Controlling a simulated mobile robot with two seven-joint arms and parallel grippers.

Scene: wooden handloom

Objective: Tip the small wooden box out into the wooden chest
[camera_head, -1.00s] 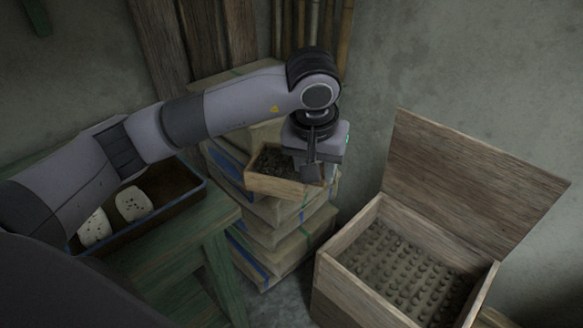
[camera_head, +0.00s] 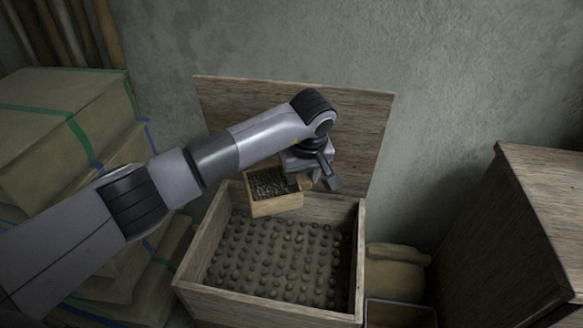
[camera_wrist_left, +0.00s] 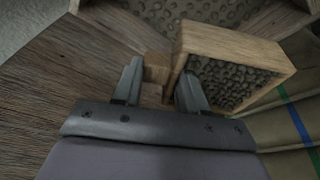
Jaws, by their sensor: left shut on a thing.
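The small wooden box (camera_head: 276,208) holds dark lumpy contents and looks about level. My left gripper (camera_head: 316,182) is shut on the wooden piece at its side, and the box hangs over the back part of the wooden chest (camera_head: 265,304). In the left wrist view the box (camera_wrist_left: 238,42) is right of the fingers (camera_wrist_left: 158,92), with its dark contents still inside. The chest is open, its lid (camera_head: 228,112) standing up behind the box. Rows of round dark lumps cover the chest's inside. My right gripper is not in view.
Stacked wrapped bundles (camera_head: 50,115) with green and blue straps stand left of the chest. A tan sack (camera_head: 396,272) and a small bin (camera_head: 400,314) are at its right. A dark wooden cabinet (camera_head: 525,235) stands further right, the wall behind.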

